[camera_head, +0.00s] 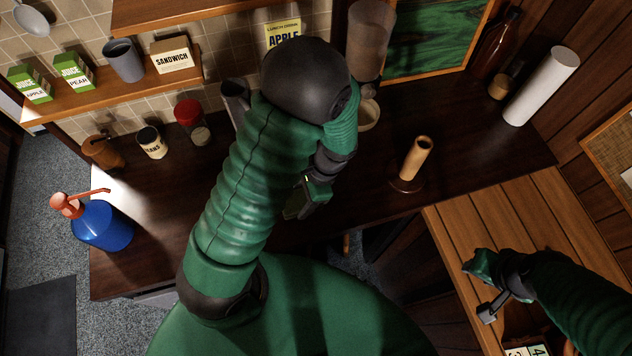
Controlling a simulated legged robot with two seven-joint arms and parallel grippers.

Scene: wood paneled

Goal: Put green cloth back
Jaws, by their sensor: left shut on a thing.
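My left gripper (312,192) is held over the dark counter near its front edge, partly shaded by my own arm. It is shut on a small dark green thing (298,207), which looks like the green cloth; its shape is hard to make out. My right gripper (490,290) is over the slatted wooden top (540,215) at the lower right. A crumpled-looking green piece (481,264) shows at its tip; I cannot tell whether this is cloth or part of the gripper.
The dark counter (470,150) carries a wooden holder (415,160), a paper roll (541,86), a red-lidded jar (192,122) and a blue pump bottle (102,227). A shelf (115,92) with boxes hangs at the upper left. The counter's middle right has free room.

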